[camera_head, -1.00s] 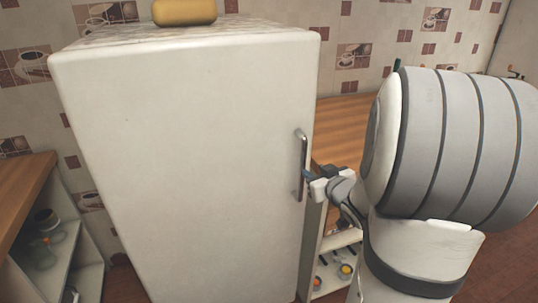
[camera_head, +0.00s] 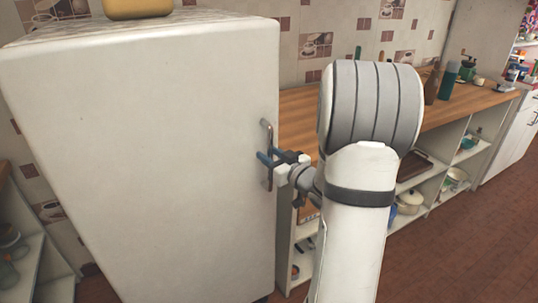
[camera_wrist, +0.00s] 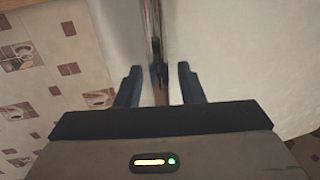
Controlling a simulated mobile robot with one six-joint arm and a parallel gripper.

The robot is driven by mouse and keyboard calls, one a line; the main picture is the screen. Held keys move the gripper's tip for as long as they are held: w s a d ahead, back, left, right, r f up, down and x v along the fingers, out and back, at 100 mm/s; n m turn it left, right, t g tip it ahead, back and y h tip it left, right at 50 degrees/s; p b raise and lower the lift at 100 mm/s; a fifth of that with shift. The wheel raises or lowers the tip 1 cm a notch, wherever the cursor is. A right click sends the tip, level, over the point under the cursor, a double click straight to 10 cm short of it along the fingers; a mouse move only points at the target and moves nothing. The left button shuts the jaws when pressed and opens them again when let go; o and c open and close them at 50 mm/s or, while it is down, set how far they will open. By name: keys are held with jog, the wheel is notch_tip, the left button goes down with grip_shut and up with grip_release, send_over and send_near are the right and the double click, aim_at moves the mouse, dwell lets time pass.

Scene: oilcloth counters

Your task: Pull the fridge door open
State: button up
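The white fridge (camera_head: 150,150) stands at the left in the head view, and its door looks shut. A grey metal upright handle (camera_head: 268,133) is on the door's right edge. My gripper (camera_head: 268,158) is at the handle, about its middle, reaching in from the right. Its blue-grey fingers lie on either side of the bar. In the wrist view the two fingers of my gripper (camera_wrist: 158,84) stand apart, with a narrow dark upright strip, apparently the handle, between them. Gaps show beside the strip, so the fingers do not look closed on it.
A yellow rounded object (camera_head: 137,8) sits on top of the fridge. A wooden counter (camera_head: 298,122) with open shelves runs to the right of the fridge. Bottles and a grinder stand further along it. Shelves (camera_head: 30,255) are at the lower left. Red floor (camera_head: 440,260) is clear at right.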

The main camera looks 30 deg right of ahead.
jog(key=shift+w, duration=0.15)
jog(key=shift+c, duration=0.3)
grip_shut()
